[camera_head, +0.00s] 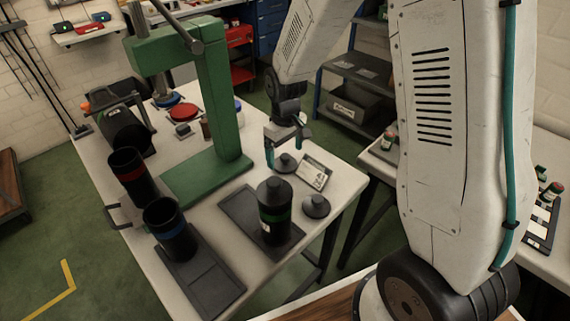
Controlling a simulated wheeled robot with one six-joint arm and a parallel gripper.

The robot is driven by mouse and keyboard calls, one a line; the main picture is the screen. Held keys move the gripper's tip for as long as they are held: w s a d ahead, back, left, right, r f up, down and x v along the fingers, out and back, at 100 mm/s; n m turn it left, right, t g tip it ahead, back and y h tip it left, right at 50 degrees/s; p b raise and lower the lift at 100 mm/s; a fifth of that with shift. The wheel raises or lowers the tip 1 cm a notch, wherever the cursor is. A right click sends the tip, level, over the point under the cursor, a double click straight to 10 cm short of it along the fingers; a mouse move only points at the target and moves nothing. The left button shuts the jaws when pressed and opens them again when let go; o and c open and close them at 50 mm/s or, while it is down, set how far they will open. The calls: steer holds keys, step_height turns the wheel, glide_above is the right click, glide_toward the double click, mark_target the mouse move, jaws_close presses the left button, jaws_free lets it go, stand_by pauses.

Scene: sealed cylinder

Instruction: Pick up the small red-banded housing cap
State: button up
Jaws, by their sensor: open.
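My gripper (287,146) is open, with its fingers pointing down near the back right corner of the workbench. A small dark knobbed cap (285,164) lies on the bench just below the fingers, and I see nothing between them. Another dark knobbed cap (316,206) lies nearer, right of the green-banded cylinder (273,212). I cannot make out a red band on either cap. A red round piece (183,112) lies farther back, left of the green press. A dark open cylinder with a red band (131,174) stands at the bench's left.
The green press (222,100) rises left of my gripper. A printed card (314,173) lies beside the near caps. The green-banded cylinder stands on a dark plate (238,207). A blue-banded open cylinder (170,230) stands at front left. A second table (378,157) is to the right.

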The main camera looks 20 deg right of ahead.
mark_target(285, 164)
steer(key=shift+f, duration=1.35)
steer(key=c, duration=1.1)
steer(key=shift+r, duration=0.1)
